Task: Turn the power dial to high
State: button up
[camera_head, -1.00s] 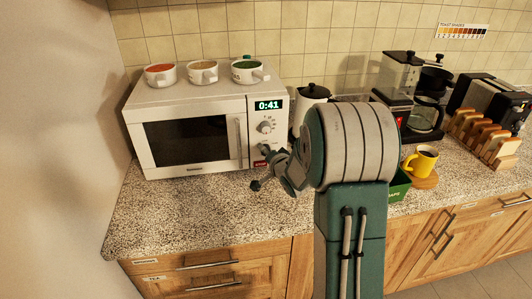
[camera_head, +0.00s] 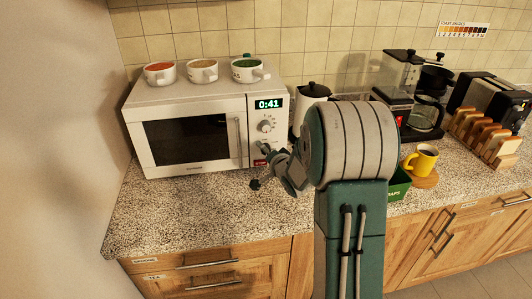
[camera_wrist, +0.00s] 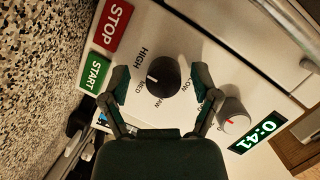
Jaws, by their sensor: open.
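The dark power dial (camera_wrist: 165,77) sits on the microwave's control panel in the wrist view. Its white pointer mark faces left, roughly toward the MED label and below the HIGH label (camera_wrist: 144,58). My gripper (camera_wrist: 161,77) is open, with one fingertip on each side of the dial. I cannot tell whether either finger touches it. In the head view, my gripper (camera_head: 265,149) is at the lower part of the panel of the white microwave (camera_head: 186,103) and covers most of the power dial.
A silver dial with a red mark (camera_wrist: 234,121) and the 0:41 display (camera_wrist: 257,134) are beside my right finger. START (camera_wrist: 95,73) and STOP (camera_wrist: 113,25) buttons lie left. Three cups top the microwave, including a green-filled cup (camera_head: 249,71). The counter (camera_head: 180,215) in front is clear.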

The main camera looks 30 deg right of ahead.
jog(key=v, duration=1.2)
jog(key=s+a+r+n+g, duration=0.4)
jog(key=s+a, duration=0.4)
jog(key=s, duration=0.3)
jog(key=s+a+r+n+g, duration=0.3)
jog(key=s+a+n+g, duration=0.3)
jog(key=s, duration=0.5)
jog(key=a+n, duration=0.2)
jog(key=a, duration=0.1)
jog(key=shift+s+r, duration=0.25)
jog(key=shift+r, duration=0.15)
